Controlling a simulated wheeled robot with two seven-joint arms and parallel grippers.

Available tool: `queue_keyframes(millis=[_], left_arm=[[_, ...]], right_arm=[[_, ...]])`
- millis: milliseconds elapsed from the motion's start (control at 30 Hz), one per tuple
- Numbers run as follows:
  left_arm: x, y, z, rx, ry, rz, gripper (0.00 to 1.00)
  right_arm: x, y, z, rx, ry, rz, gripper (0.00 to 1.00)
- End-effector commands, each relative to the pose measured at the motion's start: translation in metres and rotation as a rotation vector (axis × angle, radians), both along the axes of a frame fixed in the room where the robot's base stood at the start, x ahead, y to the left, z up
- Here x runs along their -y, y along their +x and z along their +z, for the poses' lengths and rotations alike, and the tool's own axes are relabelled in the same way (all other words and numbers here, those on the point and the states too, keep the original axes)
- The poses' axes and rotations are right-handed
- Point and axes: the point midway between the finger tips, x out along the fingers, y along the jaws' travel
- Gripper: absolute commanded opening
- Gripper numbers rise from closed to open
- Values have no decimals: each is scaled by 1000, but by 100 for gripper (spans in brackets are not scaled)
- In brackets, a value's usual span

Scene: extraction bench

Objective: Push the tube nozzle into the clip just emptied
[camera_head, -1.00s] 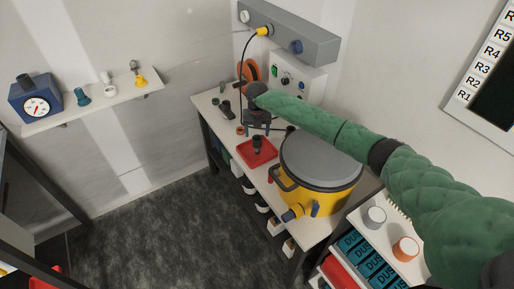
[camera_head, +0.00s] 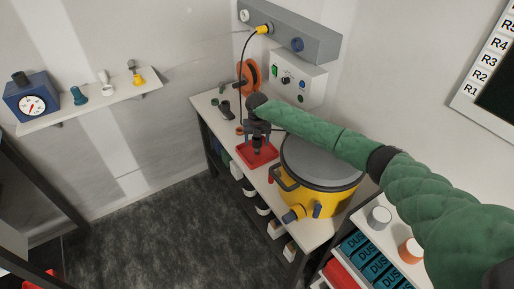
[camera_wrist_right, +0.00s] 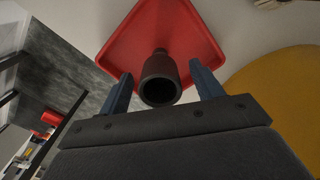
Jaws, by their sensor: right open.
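A dark, round tube nozzle (camera_head: 257,148) stands in the red tray (camera_head: 272,153) on the bench. In the right wrist view the nozzle (camera_wrist_right: 160,78) shows its open round mouth toward the camera. My right gripper (camera_wrist_right: 162,88) is open, with its two blue fingers on either side of the nozzle and a gap to each. In the head view this gripper (camera_head: 258,135) points down at the tray. I cannot tell which holder is the emptied clip. My left gripper is not in view.
A yellow drum (camera_head: 290,205) with a grey lid stands close to the right of the tray. White holders (camera_head: 276,229) sit below the bench's front edge. A grey control box (camera_head: 298,78) and an orange disc (camera_head: 250,75) are behind. Open floor (camera_head: 160,240) lies to the left.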

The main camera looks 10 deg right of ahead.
Motion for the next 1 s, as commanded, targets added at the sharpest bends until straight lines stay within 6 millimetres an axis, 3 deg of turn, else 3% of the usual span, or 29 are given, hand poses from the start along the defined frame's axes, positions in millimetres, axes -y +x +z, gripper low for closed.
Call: queue_keyframes(millis=[167, 433, 667, 1000], left_arm=[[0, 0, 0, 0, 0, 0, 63], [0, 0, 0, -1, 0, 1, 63], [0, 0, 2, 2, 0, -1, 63], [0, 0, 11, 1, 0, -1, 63]], right_arm=[[0, 0, 0, 0, 0, 0, 65], [0, 0, 0, 0, 0, 0, 12], [0, 0, 5, 1, 0, 0, 11], [0, 1, 27, 2, 0, 1, 11]])
